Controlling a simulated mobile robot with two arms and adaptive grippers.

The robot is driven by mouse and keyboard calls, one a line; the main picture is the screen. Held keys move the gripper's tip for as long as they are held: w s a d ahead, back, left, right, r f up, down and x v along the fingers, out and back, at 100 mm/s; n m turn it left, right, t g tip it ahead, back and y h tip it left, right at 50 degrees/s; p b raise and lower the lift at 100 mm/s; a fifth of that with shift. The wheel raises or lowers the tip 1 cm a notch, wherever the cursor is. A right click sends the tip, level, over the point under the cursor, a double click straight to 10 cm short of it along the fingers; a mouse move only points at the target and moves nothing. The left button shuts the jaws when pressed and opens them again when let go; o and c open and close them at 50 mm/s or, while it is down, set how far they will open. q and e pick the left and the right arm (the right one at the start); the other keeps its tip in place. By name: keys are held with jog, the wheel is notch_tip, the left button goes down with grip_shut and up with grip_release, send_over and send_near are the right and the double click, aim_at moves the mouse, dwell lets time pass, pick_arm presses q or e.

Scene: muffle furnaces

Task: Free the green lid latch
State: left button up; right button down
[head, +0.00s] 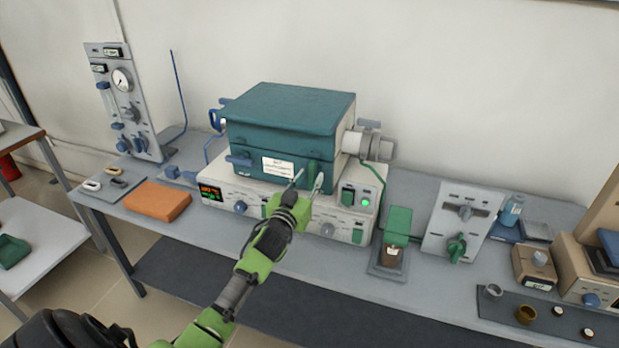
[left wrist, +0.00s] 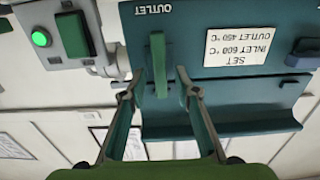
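The teal furnace (head: 285,125) stands on a cream control base on the bench, its lid down. The green lid latch (head: 313,171) is an upright bar on the furnace front, right of the white label. In the left wrist view, which is upside down, the latch (left wrist: 158,65) hangs across the lid seam under the OUTLET marking. My left gripper (head: 308,179) is open in front of the latch. In the left wrist view its fingertips (left wrist: 161,73) lie either side of the latch's lower part in the picture; I cannot tell whether they touch it.
A blue handle (head: 239,159) sits left of the label. A green-lit switch box (head: 361,196) and a grey pipe fitting (head: 368,142) are close on the right. An orange block (head: 157,200) lies left, and a green-topped holder (head: 397,225) stands right.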

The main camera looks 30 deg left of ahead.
pick_arm(q)
jog(key=shift+w+a, duration=0.1)
jog(key=shift+w, duration=0.25)
grip_shut()
jog(key=m, duration=0.6)
jog(key=shift+d, duration=0.25)
jog(key=m, duration=0.6)
jog(key=shift+d+f+m, duration=0.15)
jog(key=shift+f+m, duration=0.1)
jog(key=shift+m, duration=0.05)
jog(key=m, duration=0.5)
jog(key=shift+f+b, duration=0.2)
jog(key=shift+b, duration=0.1)
jog(key=shift+m, duration=0.3)
